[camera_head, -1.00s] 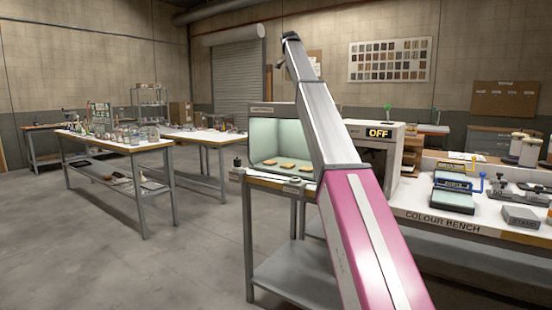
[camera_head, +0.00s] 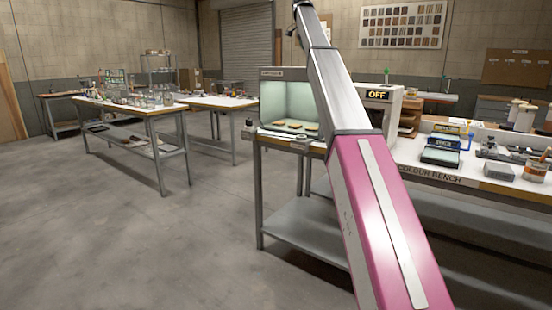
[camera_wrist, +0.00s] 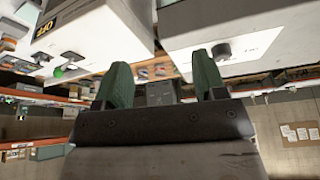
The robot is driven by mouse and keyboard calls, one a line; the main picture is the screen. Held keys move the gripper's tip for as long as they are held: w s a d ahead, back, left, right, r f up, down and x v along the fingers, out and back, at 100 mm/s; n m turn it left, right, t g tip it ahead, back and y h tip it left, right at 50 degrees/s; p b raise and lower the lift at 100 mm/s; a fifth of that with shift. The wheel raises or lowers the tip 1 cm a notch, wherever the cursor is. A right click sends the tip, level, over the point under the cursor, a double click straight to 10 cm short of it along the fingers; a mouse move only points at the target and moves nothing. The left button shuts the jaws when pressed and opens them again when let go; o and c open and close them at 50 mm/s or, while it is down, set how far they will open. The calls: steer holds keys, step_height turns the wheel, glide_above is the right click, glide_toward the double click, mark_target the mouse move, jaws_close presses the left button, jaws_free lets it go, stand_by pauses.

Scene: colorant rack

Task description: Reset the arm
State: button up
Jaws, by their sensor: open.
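My arm extends up and forward through the head view, with a pink lower link and a grey upper link. Its far end is at the top edge of that view, and the gripper's fingers cannot be made out there. In the wrist view my gripper (camera_wrist: 160,88) shows two green fingers standing apart with nothing between them. The wrist picture looks tilted or upside down, with two pale box-shaped cabinets beyond the fingers at the top.
A lit booth (camera_head: 287,104) with small tan pieces inside stands on a table behind my arm. An OFF-marked box (camera_head: 378,97) is beside it. The colour bench (camera_head: 440,177) holds several items at right. Work tables (camera_head: 155,112) stand at left. The grey floor at left is clear.

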steer(key=s+d+f+n+y, duration=0.15)
steer(key=s+f, duration=0.45)
steer(key=f, duration=1.1)
steer(key=s+f+n+g, duration=0.15)
steer(key=s+f, duration=0.45)
steer(key=f, duration=1.1)
steer(key=s+d+f+n, duration=0.15)
steer(key=s+f, duration=0.35)
steer(key=f, duration=1.2)
steer(key=s+f+n+y, duration=0.1)
steer(key=s+f+n, duration=0.1)
steer(key=s+f, duration=1.3)
steer(key=s+f+n+g+y, duration=0.1)
steer(key=s+f+n, duration=0.2)
steer(key=s+f, duration=1.2)
steer(key=s, duration=0.7)
steer(key=shift+s+d, duration=0.15)
steer(key=shift+s, duration=0.1)
